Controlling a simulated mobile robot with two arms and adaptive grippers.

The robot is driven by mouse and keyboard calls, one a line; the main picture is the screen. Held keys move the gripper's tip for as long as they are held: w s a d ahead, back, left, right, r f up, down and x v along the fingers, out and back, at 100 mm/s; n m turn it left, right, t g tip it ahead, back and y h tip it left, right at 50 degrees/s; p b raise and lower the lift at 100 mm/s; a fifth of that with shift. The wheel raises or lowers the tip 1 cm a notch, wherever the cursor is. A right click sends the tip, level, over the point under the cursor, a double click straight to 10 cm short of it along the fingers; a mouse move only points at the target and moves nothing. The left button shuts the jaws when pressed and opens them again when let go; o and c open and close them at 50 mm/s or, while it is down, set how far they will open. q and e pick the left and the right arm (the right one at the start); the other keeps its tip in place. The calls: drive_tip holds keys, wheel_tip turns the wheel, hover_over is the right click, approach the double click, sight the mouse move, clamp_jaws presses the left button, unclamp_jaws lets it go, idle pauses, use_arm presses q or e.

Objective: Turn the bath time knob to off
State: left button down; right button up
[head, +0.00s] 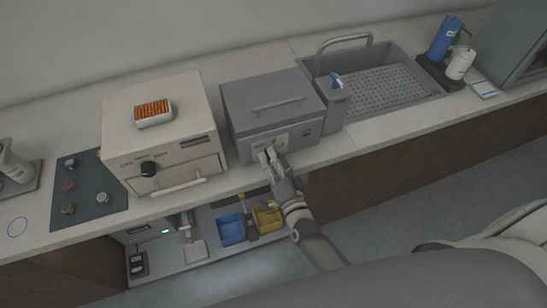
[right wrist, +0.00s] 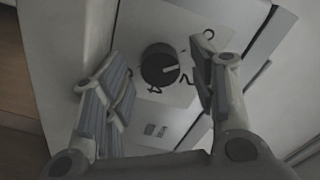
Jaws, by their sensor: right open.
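The grey bath (head: 267,107) with a handle on its lid stands on the counter beside the sink. Its black round knob (right wrist: 157,65) shows in the right wrist view on a pale dial plate marked 0, 2 and 4. The knob's white pointer points right, close to the 2 and away from the 0. My right gripper (head: 268,156) is at the bath's front face and hides the knob in the head view. In the right wrist view the open fingers (right wrist: 160,90) stand on either side of the knob, with gaps between. My left gripper is not in view.
A cream oven (head: 188,92) with its own black knob stands left of the bath. The sink (head: 397,68) is to the right. A shelf below holds a blue bin (head: 230,229) and a yellow bin (head: 267,218). A rocker switch (right wrist: 155,130) sits below the dial.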

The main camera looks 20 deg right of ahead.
drive_tip(key=s, duration=1.1)
drive_tip(key=shift+d, duration=0.15)
drive_tip(key=s+f+n+g+y+b, duration=0.1)
drive_tip(key=s+f+n+g, duration=0.3)
drive_tip(key=f, duration=0.9)
drive_tip(key=s+f+n+g+y+b, duration=0.15)
drive_tip(key=s+f+n+g, duration=0.3)
drive_tip(key=f, duration=0.95)
drive_tip(key=s+d+f+n+g+h+b, duration=0.1)
drive_tip(key=s+d+f+g, duration=0.3)
drive_tip(key=s+f, duration=0.4)
drive_tip(key=s+d+f+n+g+h+b, duration=0.1)
drive_tip(key=s+d+f+n+g, duration=0.3)
drive_tip(key=s+f, duration=0.5)
drive_tip(key=s+h, duration=0.1)
drive_tip(key=s, duration=0.5)
drive_tip(key=shift+f+b, duration=0.2)
drive_tip(key=shift+b, duration=0.1)
drive_tip(key=shift+g, duration=0.25)
